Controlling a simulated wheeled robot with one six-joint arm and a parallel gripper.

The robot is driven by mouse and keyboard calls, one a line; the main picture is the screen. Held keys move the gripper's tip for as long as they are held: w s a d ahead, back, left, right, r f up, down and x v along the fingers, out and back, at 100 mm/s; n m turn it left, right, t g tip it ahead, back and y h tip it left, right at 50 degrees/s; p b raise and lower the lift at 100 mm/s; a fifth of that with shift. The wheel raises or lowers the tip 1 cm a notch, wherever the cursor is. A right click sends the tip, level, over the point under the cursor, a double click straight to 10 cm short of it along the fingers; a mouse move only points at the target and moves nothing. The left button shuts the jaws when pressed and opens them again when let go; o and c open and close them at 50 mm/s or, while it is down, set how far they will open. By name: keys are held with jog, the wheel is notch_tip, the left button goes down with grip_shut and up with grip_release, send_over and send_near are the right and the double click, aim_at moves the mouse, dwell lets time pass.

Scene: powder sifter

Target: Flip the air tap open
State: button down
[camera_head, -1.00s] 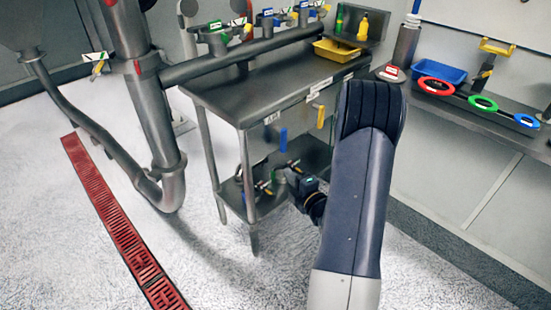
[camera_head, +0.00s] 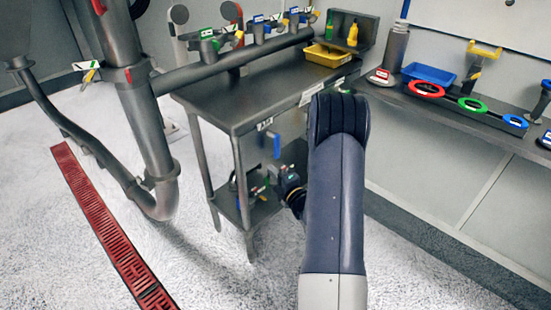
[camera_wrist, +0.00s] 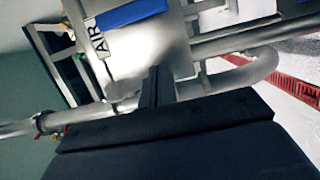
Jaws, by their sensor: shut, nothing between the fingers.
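The air tap's blue lever (camera_head: 277,147) hangs down at the front edge of the steel table, beside a white AIR label (camera_head: 265,124). In the wrist view the blue lever (camera_wrist: 137,14) crosses the top, with the AIR label (camera_wrist: 95,38) next to it. My gripper (camera_head: 277,180) is below the lever in the head view, partly hidden by my own arm. In the wrist view my gripper (camera_wrist: 157,82) is shut and empty. Its dark fingers point towards the area below the lever and label. I cannot tell whether they touch anything.
The steel table (camera_head: 225,98) carries a yellow tray (camera_head: 328,55). A lower shelf (camera_head: 232,203) holds small items. A thick pipe (camera_head: 140,95) stands at left, near a red floor grate (camera_head: 105,225). A wall bench (camera_head: 455,115) lies at right. Floor between pipe and table is open.

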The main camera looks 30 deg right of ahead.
aim_at(276, 159)
jog(key=w+d, duration=0.3)
jog(key=w, duration=0.2)
jog(key=shift+w+d+p, duration=0.15)
jog(key=shift+d+p, duration=0.05)
jog(key=shift+p, duration=0.2)
jog(key=shift+w+f+b, duration=0.1)
jog(key=shift+f+b, duration=0.1)
jog(key=shift+b, duration=0.55)
jog(key=shift+d+n, duration=0.15)
jog(key=shift+n, duration=0.15)
